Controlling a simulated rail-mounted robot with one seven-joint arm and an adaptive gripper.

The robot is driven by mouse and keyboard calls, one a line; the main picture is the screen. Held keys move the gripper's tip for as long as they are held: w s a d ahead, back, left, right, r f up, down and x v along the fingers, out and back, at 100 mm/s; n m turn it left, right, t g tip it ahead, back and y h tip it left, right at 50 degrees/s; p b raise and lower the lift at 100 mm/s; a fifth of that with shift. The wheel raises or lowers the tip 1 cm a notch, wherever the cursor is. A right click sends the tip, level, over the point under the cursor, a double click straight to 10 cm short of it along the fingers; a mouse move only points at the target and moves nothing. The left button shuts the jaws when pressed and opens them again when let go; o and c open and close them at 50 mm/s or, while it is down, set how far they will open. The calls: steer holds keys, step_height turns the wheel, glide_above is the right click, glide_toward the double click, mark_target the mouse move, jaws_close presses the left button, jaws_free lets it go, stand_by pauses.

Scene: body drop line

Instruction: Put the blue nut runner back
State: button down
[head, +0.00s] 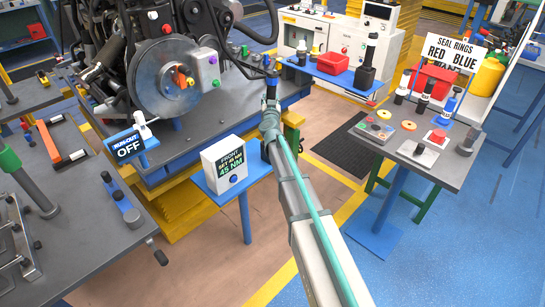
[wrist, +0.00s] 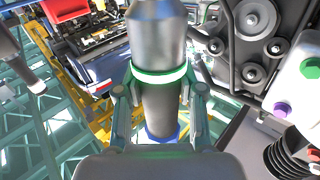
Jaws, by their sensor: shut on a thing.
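My gripper (wrist: 160,105) is shut on a dark grey, cylindrical tool (wrist: 158,40), which looks like the blue nut runner. The tool has a silver upper body, a white and green ring between the fingers, and a blue band at its lower end. In the head view my gripper (head: 271,78) is at the end of my outstretched arm, in front of the engine and left of the blue shelf. The held tool is too small and too covered there to make out. Its resting place cannot be told for certain.
The engine with its grey disc (head: 165,78) stands at the left. A grey table (head: 455,165) at the right holds bottles and rings.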

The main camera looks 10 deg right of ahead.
steer(key=shift+n, duration=0.3)
steer(key=shift+f+b, duration=0.3)
steer(key=shift+f, duration=0.15)
step_height(320, 180, down, 12)
steer(key=b, duration=0.5)
steer(key=shift+f+b, duration=0.2)
steer(key=shift+b, duration=0.1)
steer(key=shift+f+b, duration=0.5)
steer(key=shift+f, duration=1.95)
steer(key=c, duration=0.7)
jaws_free()
steer(key=shift+s, duration=0.1)
